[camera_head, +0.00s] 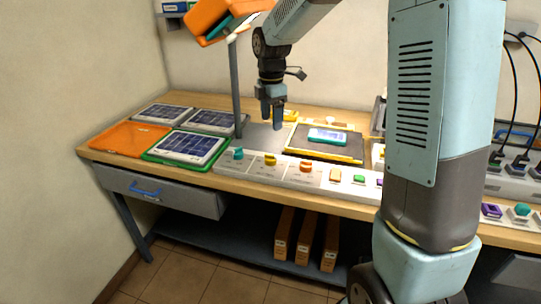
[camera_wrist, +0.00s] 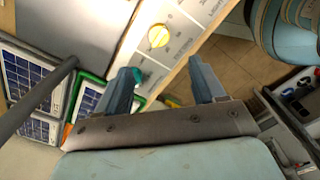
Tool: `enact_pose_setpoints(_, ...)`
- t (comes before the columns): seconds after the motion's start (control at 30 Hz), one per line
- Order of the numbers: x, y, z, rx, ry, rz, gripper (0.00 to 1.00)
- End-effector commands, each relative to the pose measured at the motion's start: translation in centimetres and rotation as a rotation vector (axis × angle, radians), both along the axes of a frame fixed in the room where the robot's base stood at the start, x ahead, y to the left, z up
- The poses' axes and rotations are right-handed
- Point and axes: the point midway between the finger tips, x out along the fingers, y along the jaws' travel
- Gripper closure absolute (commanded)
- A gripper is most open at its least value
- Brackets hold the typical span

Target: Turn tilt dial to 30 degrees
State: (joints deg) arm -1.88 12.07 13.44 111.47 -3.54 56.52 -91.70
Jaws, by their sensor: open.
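A white control panel (camera_head: 222,163) along the front of the bench carries a teal dial (camera_head: 238,154), a yellow dial (camera_head: 271,160) and an orange dial (camera_head: 306,166). Their labels are too small to read, so I cannot tell which is the tilt dial. My gripper (camera_head: 271,122) is open and empty, pointing down above the bench, behind and above the dials. In the wrist view the yellow dial (camera_wrist: 158,36) lies beyond the gap between my fingers (camera_wrist: 161,68). The teal dial (camera_wrist: 136,75) is partly hidden by the left finger.
Several solar panels (camera_head: 188,147) and an orange board (camera_head: 128,138) lie at left. A grey post (camera_head: 236,90) holds a tilted orange panel (camera_head: 220,18) close to my arm. A dark tray (camera_head: 330,146) lies behind the panel. Push buttons (camera_head: 359,179) sit right of the dials.

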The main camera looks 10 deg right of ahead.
Motion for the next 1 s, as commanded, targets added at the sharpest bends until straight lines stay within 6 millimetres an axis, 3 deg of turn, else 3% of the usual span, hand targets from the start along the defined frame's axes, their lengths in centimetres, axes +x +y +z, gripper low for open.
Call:
enact_pose_setpoints(0.27,0.3,0.3,-1.9,0.001,0.008,0.027,0.31)
enact_pose_setpoints(0.8,0.2,0.2,-11.1,0.001,0.01,0.025,0.31)
enact_pose_setpoints(1.0,0.2,0.2,-13.3,0.001,0.008,0.024,0.31)
